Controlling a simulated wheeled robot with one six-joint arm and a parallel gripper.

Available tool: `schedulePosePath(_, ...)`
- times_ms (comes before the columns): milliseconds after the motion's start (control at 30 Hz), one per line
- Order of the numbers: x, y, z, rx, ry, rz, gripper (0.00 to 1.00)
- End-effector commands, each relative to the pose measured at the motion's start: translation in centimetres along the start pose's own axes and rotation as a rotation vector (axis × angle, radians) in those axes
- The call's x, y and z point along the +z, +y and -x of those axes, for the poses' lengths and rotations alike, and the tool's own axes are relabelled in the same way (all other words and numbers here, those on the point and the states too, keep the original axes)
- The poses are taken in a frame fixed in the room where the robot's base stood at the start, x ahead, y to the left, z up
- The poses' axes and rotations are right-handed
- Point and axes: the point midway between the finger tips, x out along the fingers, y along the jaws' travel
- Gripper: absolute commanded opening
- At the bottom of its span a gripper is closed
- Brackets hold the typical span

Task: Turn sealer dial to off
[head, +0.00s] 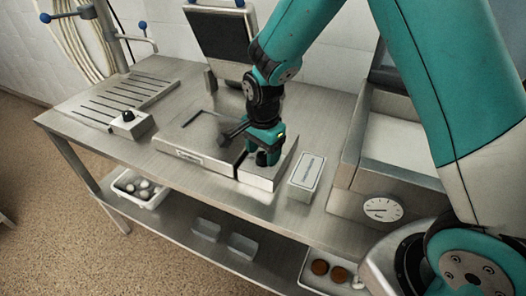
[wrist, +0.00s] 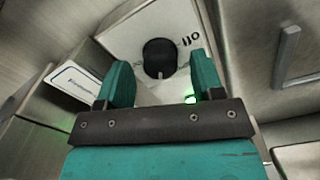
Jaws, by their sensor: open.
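The sealer dial (wrist: 160,57) is a round black knob with a pale pointer mark at its lower edge in the wrist view. It sits on the sealer's light control box (wrist: 130,28), which also shows in the head view (head: 258,181). Dark lettering (wrist: 190,37), partly cut off and hard to read, is right of the knob. My gripper (wrist: 160,62) is open, with one teal finger to each side of the knob; contact cannot be told. In the head view my gripper (head: 264,157) points down over the box and mostly hides the dial.
A flat steel plate unit (head: 190,140) adjoins the box on the left. Another black-knobbed box (head: 128,120) is farther left. A green light (wrist: 190,98) glows beside the right finger.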

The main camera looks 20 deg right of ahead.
Motion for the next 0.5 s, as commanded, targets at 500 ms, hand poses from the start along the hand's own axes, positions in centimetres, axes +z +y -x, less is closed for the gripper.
schedulePosePath(500, 0.00, 0.00, -0.98, -0.001, 0.000, 0.000, 0.40)
